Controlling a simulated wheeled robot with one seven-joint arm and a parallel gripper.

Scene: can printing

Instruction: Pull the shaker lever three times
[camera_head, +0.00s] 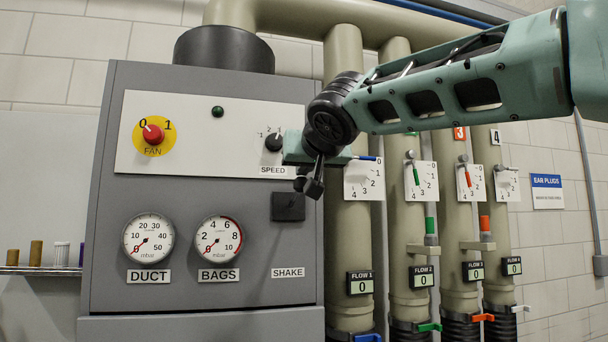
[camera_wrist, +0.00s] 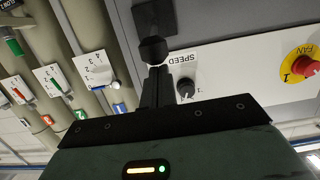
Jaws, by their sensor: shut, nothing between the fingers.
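The shaker lever shows in the wrist view as a dark round knob (camera_wrist: 153,50) in front of a black square plate (camera_wrist: 153,16). In the head view, the plate (camera_head: 288,207) sits on the grey cabinet above the SHAKE label (camera_head: 288,272). My gripper (camera_wrist: 156,70) is shut and empty, its fingertips just short of the knob or touching it; I cannot tell which. In the head view my gripper (camera_head: 318,174) is in front of the cabinet's right edge, and its dark fingers merge with the dark knob there.
The SPEED dial (camera_head: 273,142) and red FAN knob (camera_head: 153,134) are above and left of the plate. The DUCT gauge (camera_head: 148,240) and BAGS gauge (camera_head: 218,239) sit lower left. Several beige pipes with valves, such as the green-handled one (camera_head: 416,176), stand close on the right.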

